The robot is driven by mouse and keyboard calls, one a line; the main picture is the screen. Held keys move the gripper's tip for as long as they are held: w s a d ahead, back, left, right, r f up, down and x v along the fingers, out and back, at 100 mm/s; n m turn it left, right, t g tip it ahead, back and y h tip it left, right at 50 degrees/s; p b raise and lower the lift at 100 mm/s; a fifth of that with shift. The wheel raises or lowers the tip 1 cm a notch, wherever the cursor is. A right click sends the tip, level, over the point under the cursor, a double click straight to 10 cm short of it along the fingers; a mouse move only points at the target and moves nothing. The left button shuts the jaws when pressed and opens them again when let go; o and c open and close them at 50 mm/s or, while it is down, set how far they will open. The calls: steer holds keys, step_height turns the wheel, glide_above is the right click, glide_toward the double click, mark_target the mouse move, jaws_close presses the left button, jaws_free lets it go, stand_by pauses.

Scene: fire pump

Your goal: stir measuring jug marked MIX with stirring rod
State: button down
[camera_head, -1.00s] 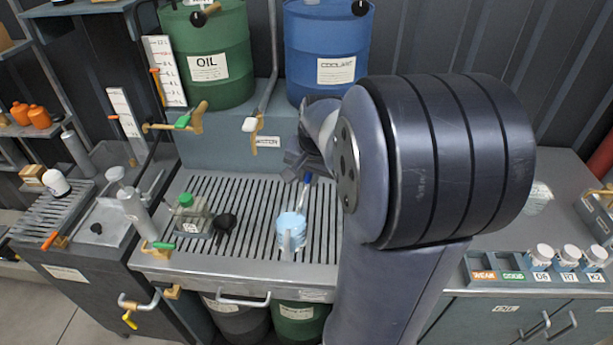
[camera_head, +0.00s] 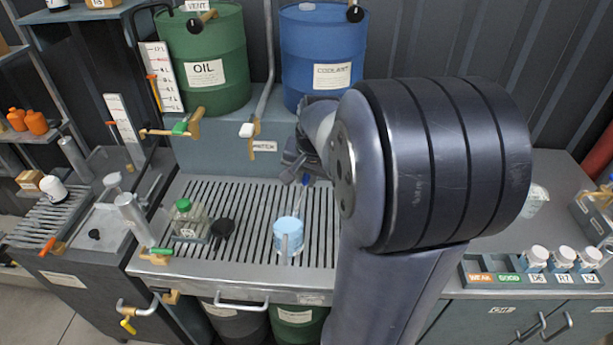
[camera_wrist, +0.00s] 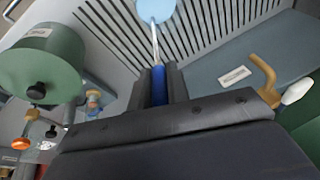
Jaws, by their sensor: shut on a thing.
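A light blue jug (camera_head: 287,240) with a pale handle stands on the slatted drain top of the bench. It also shows at the top of the wrist view (camera_wrist: 156,8). No MIX mark is legible on it. My gripper (camera_wrist: 158,84) is shut on the blue handle of the stirring rod (camera_wrist: 158,92). The rod's thin pale shaft runs from the jaws to the jug's mouth. In the head view the rod (camera_head: 305,181) slants down to the jug from my gripper (camera_head: 302,172), partly hidden by my arm. Whether its tip is inside the liquid is unclear.
Green OIL (camera_head: 204,50) and blue COOLANT (camera_head: 320,45) drums are behind, above valve handles (camera_head: 180,128). Slats (camera_head: 250,190) behind the jug are clear.

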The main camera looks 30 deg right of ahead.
steer(key=shift+r+p, duration=1.75)
steer(key=shift+r, duration=0.85)
steer(key=shift+f, duration=0.1)
